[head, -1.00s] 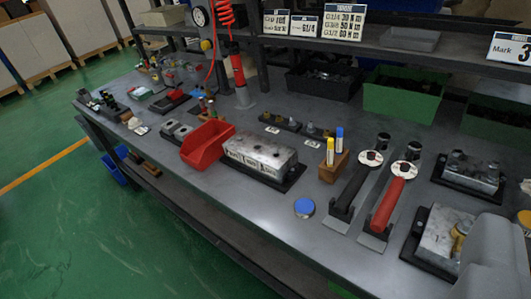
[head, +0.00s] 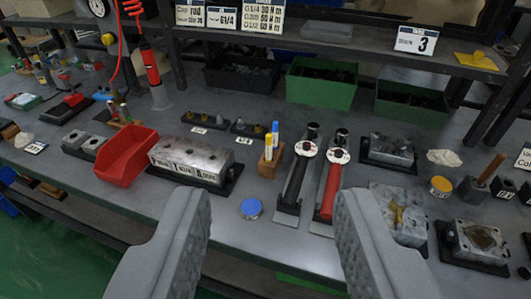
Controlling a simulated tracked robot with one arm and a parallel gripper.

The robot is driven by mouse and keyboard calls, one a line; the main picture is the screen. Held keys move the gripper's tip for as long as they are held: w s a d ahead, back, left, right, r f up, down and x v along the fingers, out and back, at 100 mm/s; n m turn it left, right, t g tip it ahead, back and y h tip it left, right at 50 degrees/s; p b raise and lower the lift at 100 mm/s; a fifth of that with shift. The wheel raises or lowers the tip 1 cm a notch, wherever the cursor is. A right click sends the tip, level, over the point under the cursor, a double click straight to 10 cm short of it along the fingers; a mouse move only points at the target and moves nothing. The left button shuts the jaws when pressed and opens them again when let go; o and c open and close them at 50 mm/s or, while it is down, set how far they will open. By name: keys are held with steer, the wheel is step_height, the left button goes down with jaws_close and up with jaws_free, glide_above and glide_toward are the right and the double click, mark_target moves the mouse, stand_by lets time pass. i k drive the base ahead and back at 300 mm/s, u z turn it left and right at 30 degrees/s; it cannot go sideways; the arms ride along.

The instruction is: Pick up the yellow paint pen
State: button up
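The yellow paint pen (head: 268,146) stands upright in a small wooden block holder (head: 270,164) near the middle of the bench. A blue pen (head: 275,132) stands in the same holder, right beside it. My gripper (head: 264,215) is in the foreground, with its two grey fingers spread wide apart. It is open and empty, on the near side of the holder and apart from it. The pens' lower ends are hidden in the holder.
A metal valve block (head: 188,160) and red bin (head: 126,155) lie left of the holder. A black-handled tool (head: 297,175) and red-handled tool (head: 329,188) lie close on its right. A blue-lidded tin (head: 251,208) sits in front. A shelf (head: 340,48) spans the back.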

mark_target(268, 137)
steer(key=i, duration=1)
